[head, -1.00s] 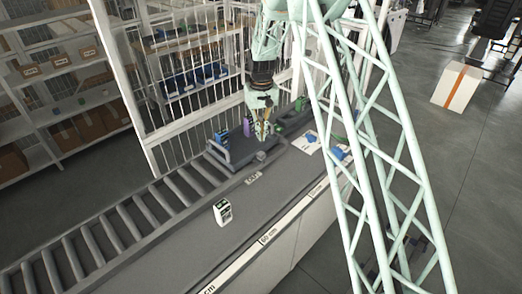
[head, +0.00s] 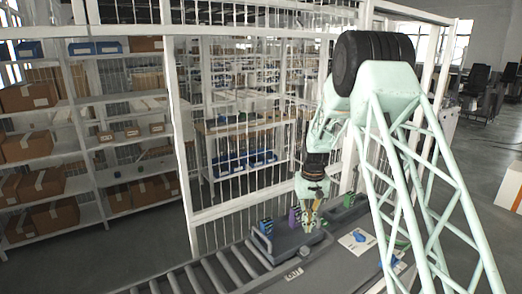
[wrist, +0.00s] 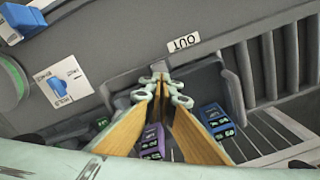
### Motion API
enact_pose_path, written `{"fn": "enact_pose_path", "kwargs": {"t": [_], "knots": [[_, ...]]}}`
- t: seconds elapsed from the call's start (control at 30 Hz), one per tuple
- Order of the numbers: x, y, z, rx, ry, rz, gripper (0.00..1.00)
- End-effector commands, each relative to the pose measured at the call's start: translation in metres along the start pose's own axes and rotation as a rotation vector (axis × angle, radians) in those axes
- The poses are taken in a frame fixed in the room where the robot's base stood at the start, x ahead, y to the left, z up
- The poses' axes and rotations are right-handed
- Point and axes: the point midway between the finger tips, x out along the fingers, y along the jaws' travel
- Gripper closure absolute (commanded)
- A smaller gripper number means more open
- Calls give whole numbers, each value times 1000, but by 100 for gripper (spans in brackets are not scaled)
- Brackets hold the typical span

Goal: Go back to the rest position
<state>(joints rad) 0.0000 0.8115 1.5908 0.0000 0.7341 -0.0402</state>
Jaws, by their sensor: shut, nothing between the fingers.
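My gripper (head: 308,228) points down over the grey tray-like fixture (head: 284,243) on the conveyor counter. Its fingers are together with nothing between them. In the wrist view the two tan fingers of my gripper (wrist: 160,78) meet at their tips, above the fixture's edge. A purple item (head: 294,217) stands just behind and left of the gripper; it also shows in the wrist view (wrist: 152,142), partly hidden by a finger. A blue item (head: 266,227) stands at the fixture's left; it shows right of the fingers in the wrist view (wrist: 217,121).
A white card (head: 350,243) with a blue piece on it lies right of the gripper. A green item (head: 349,200) stands behind it. An OUT label (head: 293,274) is on the counter in front. A white mesh fence (head: 235,215) rises behind; shelves (head: 95,210) with boxes stand left.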

Motion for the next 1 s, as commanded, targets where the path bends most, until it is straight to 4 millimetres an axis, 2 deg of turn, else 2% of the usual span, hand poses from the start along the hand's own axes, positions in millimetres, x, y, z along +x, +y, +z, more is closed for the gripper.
{"fn": "enact_pose_path", "kwargs": {"t": [0.47, 1.0], "knots": [[-74, -2, 38, 4, 39, 2, 100], [-151, -4, 100, 9, 82, 3, 100]]}}
